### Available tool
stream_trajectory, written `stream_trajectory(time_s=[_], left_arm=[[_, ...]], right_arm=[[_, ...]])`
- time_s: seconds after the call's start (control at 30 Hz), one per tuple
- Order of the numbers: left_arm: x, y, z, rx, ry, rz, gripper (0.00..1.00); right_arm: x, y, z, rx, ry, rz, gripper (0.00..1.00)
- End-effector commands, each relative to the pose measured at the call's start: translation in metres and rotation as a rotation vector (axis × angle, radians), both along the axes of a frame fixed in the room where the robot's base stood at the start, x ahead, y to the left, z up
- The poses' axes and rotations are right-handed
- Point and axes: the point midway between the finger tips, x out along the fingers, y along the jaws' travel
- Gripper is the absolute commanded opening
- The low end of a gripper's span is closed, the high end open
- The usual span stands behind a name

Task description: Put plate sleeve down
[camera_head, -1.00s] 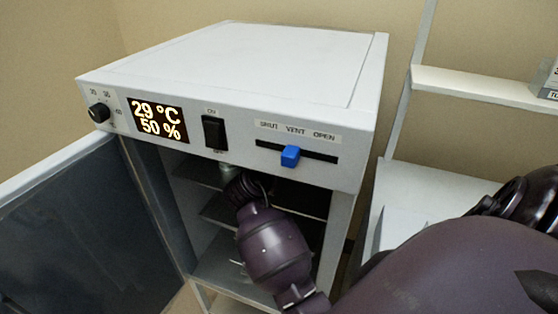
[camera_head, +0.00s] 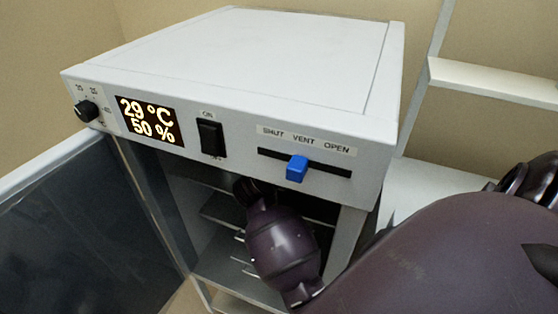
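No plate sleeve shows in the head view. An incubator-like cabinet (camera_head: 245,60) stands in front of me with its door (camera_head: 75,225) swung open to the left. A purple arm of mine (camera_head: 283,250), coming in from the lower right, reaches into the opening below the front panel. Its far end passes under the panel's lower edge, so its gripper and anything in it are hidden. Wire shelves (camera_head: 225,210) show inside, partly covered by the arm. My other gripper is not in the picture.
The front panel carries a display (camera_head: 148,122) reading 29 °C and 50 %, a black rocker switch (camera_head: 211,138), a knob (camera_head: 87,111) and a blue slider (camera_head: 297,168) near VENT. A white shelf (camera_head: 490,82) stands at the right. My large purple arm link fills the lower right.

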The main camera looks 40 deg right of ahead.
Motion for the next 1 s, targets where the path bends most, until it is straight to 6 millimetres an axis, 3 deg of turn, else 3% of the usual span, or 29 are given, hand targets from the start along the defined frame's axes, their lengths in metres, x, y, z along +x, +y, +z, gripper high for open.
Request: stream_trajectory(time_s=[0.33, 0.37, 0.53, 1.0], left_arm=[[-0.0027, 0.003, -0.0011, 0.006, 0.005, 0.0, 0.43], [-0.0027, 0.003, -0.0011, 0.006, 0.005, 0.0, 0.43], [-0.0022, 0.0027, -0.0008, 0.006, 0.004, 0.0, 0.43], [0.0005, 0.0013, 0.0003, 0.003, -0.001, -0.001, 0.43]], right_arm=[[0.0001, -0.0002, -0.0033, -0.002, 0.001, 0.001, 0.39], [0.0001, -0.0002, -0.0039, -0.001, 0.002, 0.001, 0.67], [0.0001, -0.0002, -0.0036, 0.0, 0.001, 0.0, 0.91], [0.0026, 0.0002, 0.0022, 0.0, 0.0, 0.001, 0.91]])
